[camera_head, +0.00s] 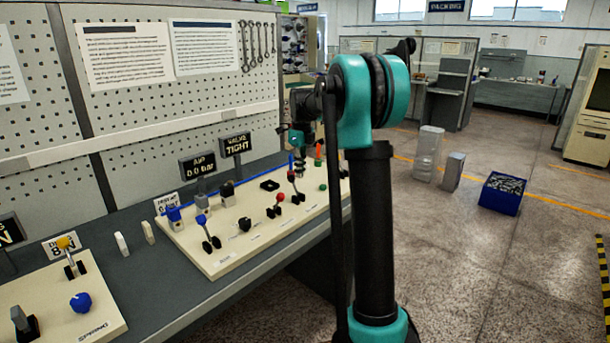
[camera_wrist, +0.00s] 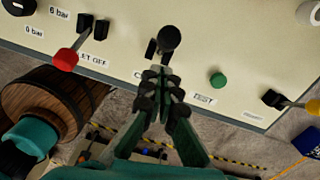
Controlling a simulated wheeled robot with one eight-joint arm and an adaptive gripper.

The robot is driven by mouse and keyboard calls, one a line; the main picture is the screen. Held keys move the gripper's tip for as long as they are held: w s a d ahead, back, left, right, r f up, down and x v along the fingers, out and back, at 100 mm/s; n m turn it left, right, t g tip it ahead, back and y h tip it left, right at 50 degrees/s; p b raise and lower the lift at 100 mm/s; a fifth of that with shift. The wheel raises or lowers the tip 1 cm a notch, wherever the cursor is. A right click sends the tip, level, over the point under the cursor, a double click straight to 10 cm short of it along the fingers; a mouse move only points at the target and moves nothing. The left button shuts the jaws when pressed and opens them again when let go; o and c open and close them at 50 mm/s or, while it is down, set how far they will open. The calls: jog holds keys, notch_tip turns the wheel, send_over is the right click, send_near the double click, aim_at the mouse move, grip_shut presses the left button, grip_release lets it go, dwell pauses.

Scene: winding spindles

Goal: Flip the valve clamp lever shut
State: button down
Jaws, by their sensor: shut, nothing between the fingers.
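The clamp lever has a round black knob (camera_wrist: 168,39) and a black bracket on the cream panel. In the wrist view the label beside it begins with "C"; my fingers hide the rest. The knob lies just beyond my fingertips. The lever also shows small in the head view (camera_head: 297,195), under my wrist. My gripper (camera_wrist: 163,78) is shut and empty, its fingertips close below the knob in the picture; I cannot tell whether they touch it. In the head view my gripper (camera_head: 298,166) is small and partly unclear. A sign (camera_head: 236,145) reads "VALVE TIGHT".
A red-knobbed lever (camera_wrist: 66,60) stands left of the clamp lever. A green button (camera_wrist: 218,80) and a yellow-tipped lever (camera_wrist: 312,104) are to its right. A blue-knobbed lever (camera_head: 206,230) is nearer on the panel. A blue crate (camera_head: 502,194) sits on the floor.

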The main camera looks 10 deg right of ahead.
aim_at(293, 176)
jog(key=shift+w+a+f, duration=0.15)
jog(key=shift+w+a, duration=0.65)
jog(key=shift+w, duration=0.3)
jog(key=shift+w+a, duration=0.15)
jog(key=shift+a, duration=0.1)
